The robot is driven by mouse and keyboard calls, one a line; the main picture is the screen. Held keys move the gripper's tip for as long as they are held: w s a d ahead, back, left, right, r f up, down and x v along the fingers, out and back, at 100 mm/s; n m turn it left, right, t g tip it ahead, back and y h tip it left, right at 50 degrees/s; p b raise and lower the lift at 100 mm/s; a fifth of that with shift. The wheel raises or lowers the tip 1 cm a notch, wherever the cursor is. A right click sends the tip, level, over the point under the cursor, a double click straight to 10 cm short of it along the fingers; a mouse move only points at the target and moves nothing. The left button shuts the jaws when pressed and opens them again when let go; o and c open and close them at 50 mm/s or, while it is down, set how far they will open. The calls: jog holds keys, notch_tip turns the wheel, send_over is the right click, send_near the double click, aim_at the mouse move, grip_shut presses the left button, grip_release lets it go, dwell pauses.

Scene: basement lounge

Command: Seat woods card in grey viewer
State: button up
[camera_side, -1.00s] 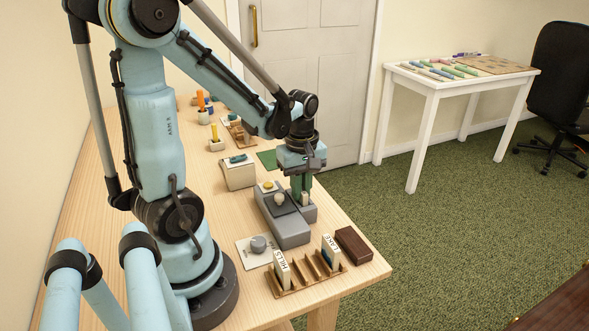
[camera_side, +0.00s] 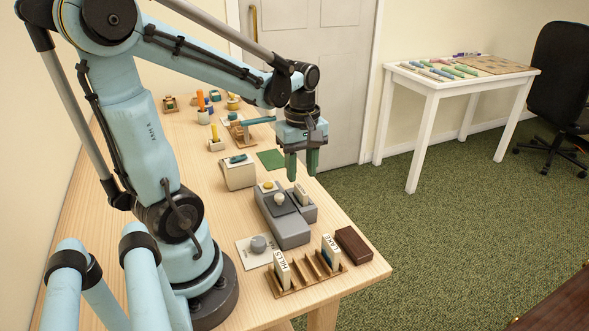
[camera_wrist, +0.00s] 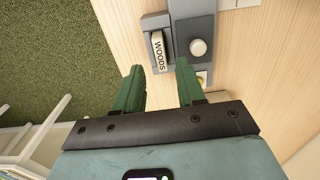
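The woods card (camera_wrist: 159,50) stands in the slot of the grey viewer (camera_wrist: 208,18); its WOODS label shows in the wrist view. In the side view the card (camera_side: 302,193) is upright in the right part of the viewer (camera_side: 281,224), with its lower part hidden in the slot. My gripper (camera_side: 302,178) is above the card and clear of it. In the wrist view my gripper (camera_wrist: 160,80) has its two green fingers wide apart with nothing between them.
A dial plate (camera_side: 258,246) and a cream box (camera_side: 238,173) flank the viewer. A green mat (camera_side: 271,160) lies behind.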

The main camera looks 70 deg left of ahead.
aim_at(301, 189)
notch_tip(301, 189, up, 7)
jog(key=w+d+f+m+t, duration=0.2)
jog(key=d+m+t, duration=0.5)
jog(key=d+m, duration=0.5)
jog(key=f+m, duration=0.1)
jog(key=m, duration=0.5)
jog(key=shift+d, duration=0.25)
jog(key=shift+f, duration=0.1)
